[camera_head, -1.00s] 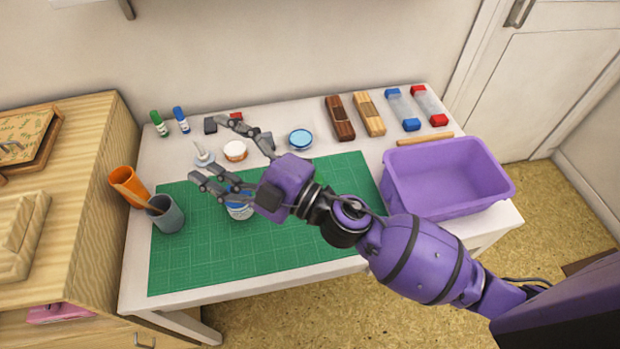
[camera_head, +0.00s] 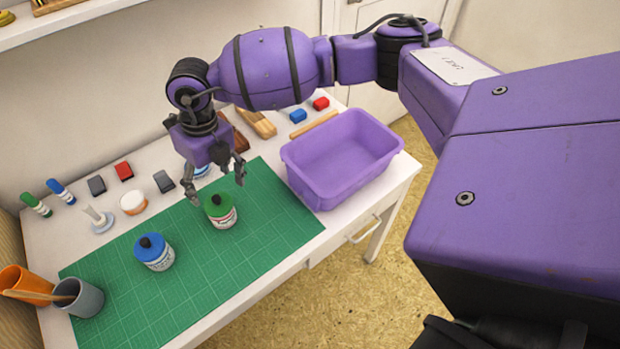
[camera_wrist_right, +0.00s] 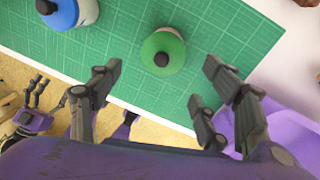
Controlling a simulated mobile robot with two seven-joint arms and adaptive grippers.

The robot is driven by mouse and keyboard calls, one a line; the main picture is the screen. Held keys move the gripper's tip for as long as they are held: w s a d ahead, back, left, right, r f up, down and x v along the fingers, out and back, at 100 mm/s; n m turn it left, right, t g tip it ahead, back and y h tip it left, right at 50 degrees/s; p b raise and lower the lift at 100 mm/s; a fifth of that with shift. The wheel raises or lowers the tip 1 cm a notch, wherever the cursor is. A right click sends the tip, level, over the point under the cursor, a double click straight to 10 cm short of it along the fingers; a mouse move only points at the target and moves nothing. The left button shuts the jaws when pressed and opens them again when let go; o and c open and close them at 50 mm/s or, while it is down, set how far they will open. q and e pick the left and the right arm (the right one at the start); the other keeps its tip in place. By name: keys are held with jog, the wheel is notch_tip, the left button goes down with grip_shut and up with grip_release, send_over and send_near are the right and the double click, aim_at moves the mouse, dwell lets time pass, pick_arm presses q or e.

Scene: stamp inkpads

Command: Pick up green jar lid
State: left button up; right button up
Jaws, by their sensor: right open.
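A white jar (camera_head: 226,219) with a green lid (camera_head: 215,204) and a black knob stands upright on the green cutting mat (camera_head: 255,250). My right gripper (camera_head: 216,187) points down, open and empty, with its fingertips apart close above and behind the lid. In the right wrist view the green lid (camera_wrist_right: 172,43) lies just beyond the open right fingers (camera_wrist_right: 162,72), between their lines and not gripped. Part of my left gripper (camera_wrist_right: 38,95) shows small at the left of that view; its opening is unclear.
A blue-lidded jar (camera_head: 153,252) stands on the mat to the left. A purple bin (camera_head: 335,185) stands to the right. Orange and grey cups (camera_head: 85,300) are at the left.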

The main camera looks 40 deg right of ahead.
aim_at(215, 198)
jog(key=f, duration=0.5)
jog(key=shift+w+a+f, duration=0.25)
jog(key=shift+a, duration=0.15)
jog(key=shift+c, duration=0.4)
jog(key=c, duration=1)
jog(key=shift+c, duration=0.5)
